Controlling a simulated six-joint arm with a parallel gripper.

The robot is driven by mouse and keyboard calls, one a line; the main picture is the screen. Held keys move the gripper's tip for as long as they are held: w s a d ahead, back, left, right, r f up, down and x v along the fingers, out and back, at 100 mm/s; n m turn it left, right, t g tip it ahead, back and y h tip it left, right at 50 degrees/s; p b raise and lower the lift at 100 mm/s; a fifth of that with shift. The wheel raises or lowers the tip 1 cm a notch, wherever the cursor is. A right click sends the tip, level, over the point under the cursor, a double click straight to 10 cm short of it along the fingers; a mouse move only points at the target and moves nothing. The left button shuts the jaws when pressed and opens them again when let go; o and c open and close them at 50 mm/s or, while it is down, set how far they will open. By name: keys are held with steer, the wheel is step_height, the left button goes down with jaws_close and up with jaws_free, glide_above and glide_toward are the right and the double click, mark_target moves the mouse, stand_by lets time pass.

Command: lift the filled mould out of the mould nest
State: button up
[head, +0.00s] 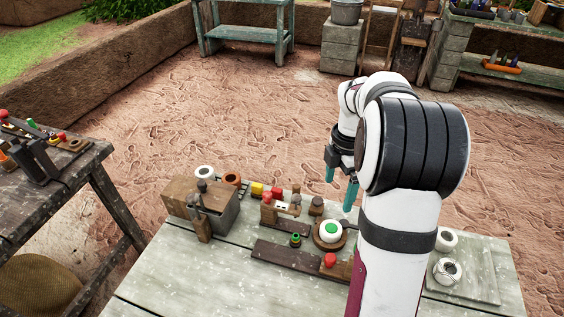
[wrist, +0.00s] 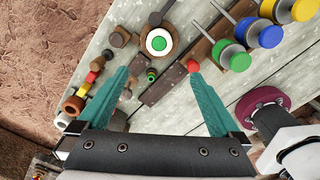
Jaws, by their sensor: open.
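The white round mould with a green centre (head: 331,230) sits in a round brown wooden nest (head: 317,240) on the table. The wrist view shows the mould (wrist: 159,34) from above, in the nest (wrist: 146,53), at top centre. My gripper (head: 340,187) is open and empty, above the table's far side in the head view. In the wrist view its two teal fingers (wrist: 158,70) are spread apart, and the mould appears beyond the gap between their tips. The fingers do not touch the mould. What fills the mould cannot be told beyond the green top.
A wooden box-like block (head: 222,215) stands left of the nest. A small green-topped piece (head: 295,240) and a red knob (head: 330,260) on a dark board lie in front. Tall coloured-topped posts (wrist: 235,57) stand to the right in the wrist view. White pots (head: 447,271) stand at right.

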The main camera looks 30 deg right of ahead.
mark_target(332, 227)
steer(key=shift+n, duration=0.4)
steer(key=f, duration=1.6)
steer(key=shift+w+d+f, duration=0.1)
steer(key=shift+d+f, duration=0.1)
steer(key=shift+d, duration=0.2)
steer(key=shift+c, duration=0.3)
steer(key=c, duration=1.4)
